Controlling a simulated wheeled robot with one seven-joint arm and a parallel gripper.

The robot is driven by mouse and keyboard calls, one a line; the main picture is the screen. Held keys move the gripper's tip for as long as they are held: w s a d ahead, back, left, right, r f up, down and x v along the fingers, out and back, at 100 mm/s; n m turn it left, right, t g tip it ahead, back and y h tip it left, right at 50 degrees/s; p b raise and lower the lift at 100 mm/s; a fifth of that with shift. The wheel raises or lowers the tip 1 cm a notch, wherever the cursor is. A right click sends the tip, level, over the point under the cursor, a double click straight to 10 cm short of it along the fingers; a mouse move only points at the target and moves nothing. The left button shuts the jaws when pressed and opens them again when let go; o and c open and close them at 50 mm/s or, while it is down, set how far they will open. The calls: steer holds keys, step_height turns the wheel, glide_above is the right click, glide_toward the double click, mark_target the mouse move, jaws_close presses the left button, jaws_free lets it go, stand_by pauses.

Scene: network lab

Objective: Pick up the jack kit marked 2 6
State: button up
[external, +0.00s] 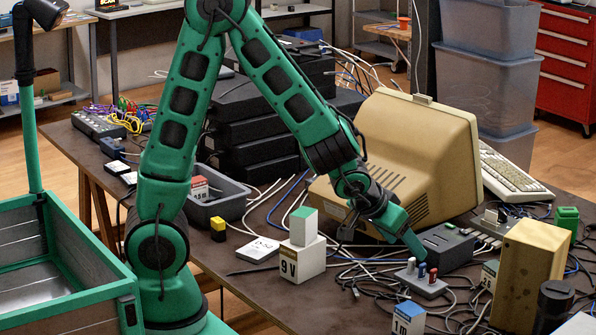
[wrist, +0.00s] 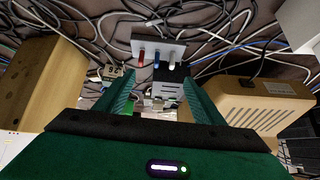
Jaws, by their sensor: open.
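A small grey block with red, blue and white jacks (external: 421,284) lies among cables at the table's front right. In the wrist view the grey block (wrist: 174,46) lies just beyond my fingertips, its coloured jacks pointing toward me. My gripper (external: 419,253) is above and behind this block, pointing down. In the wrist view my gripper (wrist: 160,84) is open, with nothing visibly held between its fingers. Whether the fingers touch the block cannot be told.
A dark box (external: 446,247) stands close behind the gripper. A beige monitor (external: 415,140) is to the left and behind, a tan box (external: 530,275) to the right. Cube-like labelled boxes include a 9V one (external: 301,260) and a blue-topped one (external: 408,318). Loose cables cover the table around.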

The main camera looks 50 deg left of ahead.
steer(key=w+d+f+t, duration=0.1)
steer(key=w, duration=0.1)
steer(key=w+d+f+t, duration=0.1)
steer(key=w+d, duration=0.1)
steer(key=w+d+f+t, duration=0.1)
steer(key=w, duration=0.1)
steer(key=shift+w+d+h, duration=0.15)
steer(key=shift+d+h, duration=0.05)
steer(key=shift+h, duration=0.1)
steer(key=m+t+h, duration=0.2)
glide_toward(489, 270)
steer(key=shift+w+a+f, duration=0.2)
steer(key=shift+w, duration=0.2)
steer(key=shift+w+a+f, duration=0.15)
steer(key=shift+w+f, duration=0.1)
steer(key=shift+w, duration=0.15)
steer(key=x, duration=0.5)
steer(key=shift+w+d, duration=0.1)
steer(key=shift+w, duration=0.1)
steer(key=shift+d+x, duration=0.2)
steer(key=shift+x, duration=1.15)
steer(key=shift+d+x, duration=0.2)
steer(key=shift+x, duration=1.1)
steer(key=shift+s, duration=0.1)
steer(key=c, duration=1.2)
